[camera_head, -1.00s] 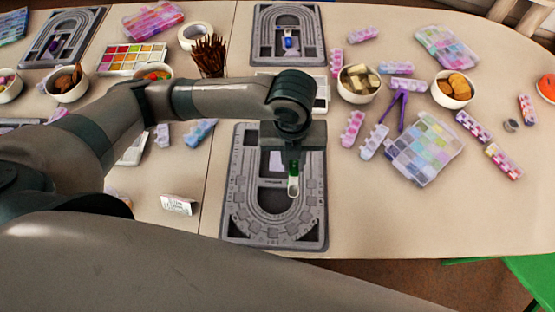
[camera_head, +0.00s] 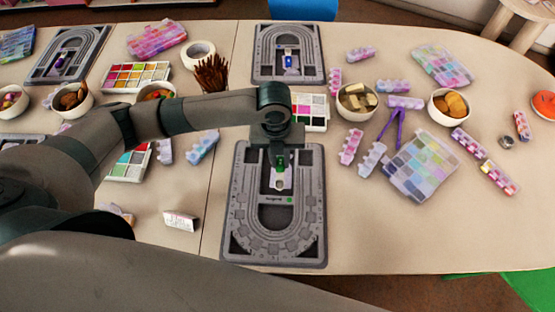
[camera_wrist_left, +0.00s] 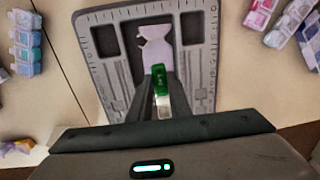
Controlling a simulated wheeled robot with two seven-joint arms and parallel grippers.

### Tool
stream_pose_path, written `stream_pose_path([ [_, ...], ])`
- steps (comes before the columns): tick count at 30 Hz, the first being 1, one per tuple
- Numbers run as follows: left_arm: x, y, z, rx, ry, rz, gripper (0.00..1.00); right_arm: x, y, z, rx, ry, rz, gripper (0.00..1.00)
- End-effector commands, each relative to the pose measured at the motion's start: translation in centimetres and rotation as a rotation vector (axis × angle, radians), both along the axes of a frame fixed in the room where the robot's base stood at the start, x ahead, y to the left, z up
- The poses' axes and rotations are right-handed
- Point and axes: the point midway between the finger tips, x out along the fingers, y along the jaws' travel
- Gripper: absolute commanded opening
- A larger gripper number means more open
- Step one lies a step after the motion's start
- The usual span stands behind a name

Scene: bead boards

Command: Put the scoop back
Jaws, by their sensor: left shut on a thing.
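The scoop (camera_head: 280,162) has a green handle and a pale end. My left gripper (camera_head: 279,152) is shut on it and holds it over the upper part of the near grey bead board (camera_head: 238,210). In the left wrist view the green handle (camera_wrist_left: 159,77) is between the fingers, with a silvery part below. A pale lavender shape (camera_wrist_left: 155,45) lies in the board's recess just beyond it. I cannot tell whether the scoop touches the board. My right gripper is not in view.
A similar far board (camera_head: 262,70) has a blue-handled tool in its recess. A paint palette (camera_head: 312,110), a cup of brown sticks (camera_head: 212,75) and a bowl (camera_head: 356,100) stand behind the near board. Bead cases (camera_head: 420,165) lie to the right. The table's front right is clear.

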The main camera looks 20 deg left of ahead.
Motion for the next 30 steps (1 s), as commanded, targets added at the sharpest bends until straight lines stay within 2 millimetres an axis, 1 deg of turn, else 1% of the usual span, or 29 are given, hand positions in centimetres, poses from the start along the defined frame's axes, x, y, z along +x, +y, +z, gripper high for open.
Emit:
stream_pose_path([
  [1,0.6,0.5,-0.3,0.002,0.003,0.003,0.0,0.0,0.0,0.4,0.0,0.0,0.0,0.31],
  [3,1.1,0.9,-0.8,0.002,0.002,0.002,0.0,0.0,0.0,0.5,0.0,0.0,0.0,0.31],
  [6,1.6,1.2,-1.2,0.0,0.0,0.0,0.0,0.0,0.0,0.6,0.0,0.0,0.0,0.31],
  [16,1.7,1.3,-1.3,0.0,0.0,-0.001,0.0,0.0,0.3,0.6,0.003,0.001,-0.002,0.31],
  [19,1.7,1.3,-1.6,0.001,0.001,0.0,0.0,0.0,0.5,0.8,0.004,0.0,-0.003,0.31],
  [27,1.6,1.3,-4.6,0.001,0.003,0.001,0.0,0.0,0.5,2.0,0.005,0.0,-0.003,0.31],
  [30,1.7,1.3,-5.2,0.0,0.0,0.0,0.0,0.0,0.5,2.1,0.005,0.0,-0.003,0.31],
])
